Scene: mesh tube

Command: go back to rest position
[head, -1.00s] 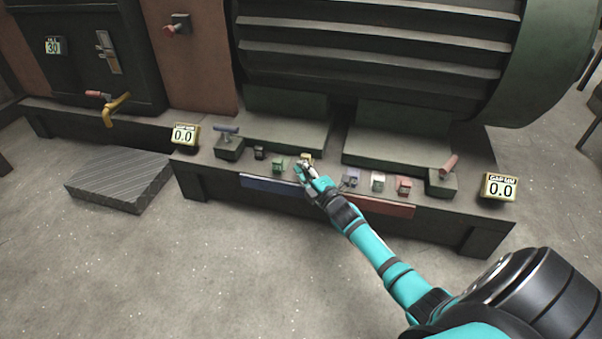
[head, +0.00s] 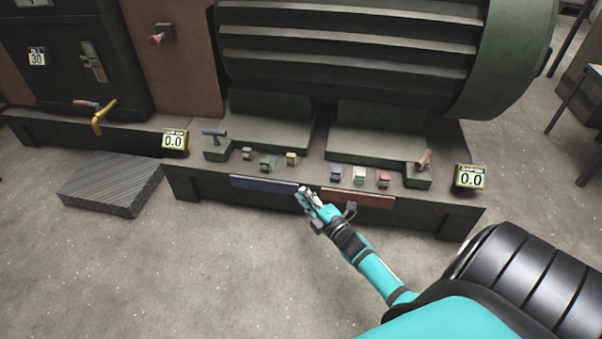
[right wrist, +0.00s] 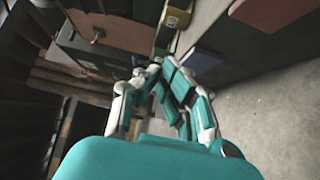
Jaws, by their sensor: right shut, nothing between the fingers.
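My right gripper (head: 308,194) is in the head view, in front of the machine base, near the gap between a blue plate and a red plate on its front face. Its fingers are together and nothing shows between them. In the right wrist view the gripper (right wrist: 165,68) points toward the base, its fingers closed together. My left gripper is in neither view.
The blue plate (head: 264,184) and red plate (head: 358,200) are on the base front. Several small coloured blocks, such as a yellow one (head: 291,159), stand on the ledge. Displays (head: 175,140) (head: 470,178) flank it. A ridged dark platform (head: 112,186) lies left. The floor in front is clear.

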